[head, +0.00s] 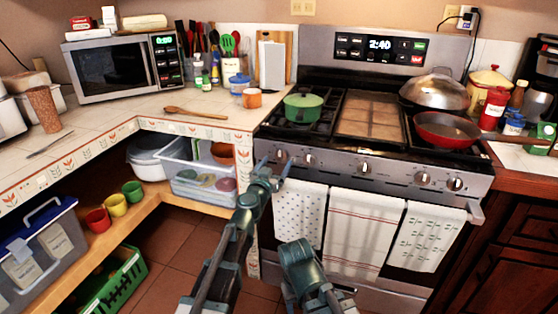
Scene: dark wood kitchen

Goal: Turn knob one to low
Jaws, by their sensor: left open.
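The stove (385,182) has a row of round knobs along its steel front panel. The leftmost knob (281,156) is at the left end, and a second knob (307,160) is just right of it. Two more knobs (423,179) (455,184) are toward the right end. My left gripper (276,170) is open, with its fingers just in front of and below the leftmost knob. I cannot tell whether a finger touches it. The knob's setting is too small to read. My right arm shows at the bottom, but its gripper does not show.
A green pot (303,107) sits on the left burners, and a red pan (446,130) is at the right. Towels (362,232) hang from the oven handle below the knobs. The tiled counter's edge (195,131) is left of my left gripper.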

